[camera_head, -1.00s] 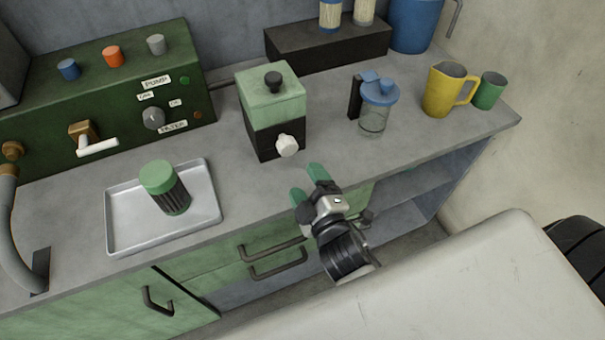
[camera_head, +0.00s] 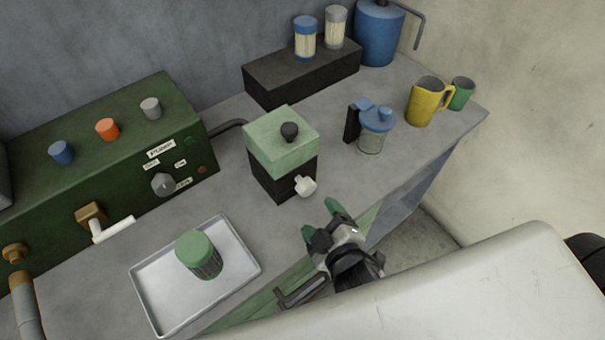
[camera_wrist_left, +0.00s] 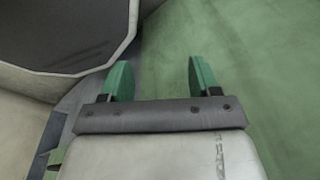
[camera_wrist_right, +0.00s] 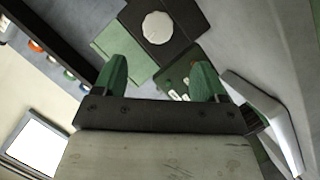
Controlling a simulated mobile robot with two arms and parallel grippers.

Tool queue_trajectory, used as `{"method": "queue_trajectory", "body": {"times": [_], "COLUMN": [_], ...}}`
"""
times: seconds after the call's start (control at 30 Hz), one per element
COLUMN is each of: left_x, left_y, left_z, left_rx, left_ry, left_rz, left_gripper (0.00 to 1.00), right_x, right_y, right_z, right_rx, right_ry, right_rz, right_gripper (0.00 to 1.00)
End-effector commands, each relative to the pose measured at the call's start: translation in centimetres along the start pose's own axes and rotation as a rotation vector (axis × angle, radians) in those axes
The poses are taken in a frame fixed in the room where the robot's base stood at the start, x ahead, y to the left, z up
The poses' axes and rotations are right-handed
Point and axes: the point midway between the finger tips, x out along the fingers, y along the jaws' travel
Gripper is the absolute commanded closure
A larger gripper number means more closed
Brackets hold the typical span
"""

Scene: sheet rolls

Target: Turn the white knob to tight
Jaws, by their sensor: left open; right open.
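The white knob (camera_head: 305,185) sits low on the front face of a box (camera_head: 283,160) with a pale green top and a black lower part. A black round knob stands on the box's top. In the right wrist view the white knob (camera_wrist_right: 158,27) shows face-on, above and between the fingertips. My right gripper (camera_head: 322,220) is open and empty, a little in front of and below the white knob, apart from it. It also shows in the right wrist view (camera_wrist_right: 163,75). My left gripper (camera_wrist_left: 160,75) is open and empty before a green surface; it is not in the head view.
A metal tray (camera_head: 240,262) with a green-capped jar (camera_head: 200,255) lies left of the box. A green panel (camera_head: 110,205) with knobs stands at the back left. A blue-lidded jar (camera_head: 372,135), yellow mug (camera_head: 424,103) and green cup (camera_head: 461,94) stand right.

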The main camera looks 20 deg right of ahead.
Motion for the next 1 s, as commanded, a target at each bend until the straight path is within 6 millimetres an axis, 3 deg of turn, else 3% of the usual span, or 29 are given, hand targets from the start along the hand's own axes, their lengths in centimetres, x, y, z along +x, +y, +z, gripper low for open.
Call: {"method": "queue_trajectory", "body": {"times": [0.2, 0.33, 0.6, 0.77, 1.0], "left_x": [-0.7, -1.2, -1.4, -1.4, -1.4], "left_y": [3.4, 4.6, 2.8, 2.1, 2.4], "left_z": [2.9, 4.1, 3.0, 1.6, 2.1], "left_rx": [-0.003, 0.000, 0.001, -0.003, -0.004], "left_ry": [-0.045, -0.066, -0.050, -0.027, -0.033], "left_rz": [0.044, 0.059, 0.037, 0.028, 0.031], "left_gripper": [0.38, 0.38, 0.38, 0.38, 0.38], "right_x": [2.8, 5.4, 9.6, 10.5, 10.7], "right_y": [0.1, 0.1, 0.0, -0.1, -0.1], "right_z": [-0.1, -0.1, 0.0, 0.0, 0.1], "right_rx": [0.000, -0.001, 0.001, 0.001, 0.001], "right_ry": [0.000, 0.001, 0.000, 0.000, -0.001], "right_rz": [0.000, 0.001, 0.000, -0.001, -0.001], "right_gripper": [0.28, 0.28, 0.28, 0.28, 0.28]}}
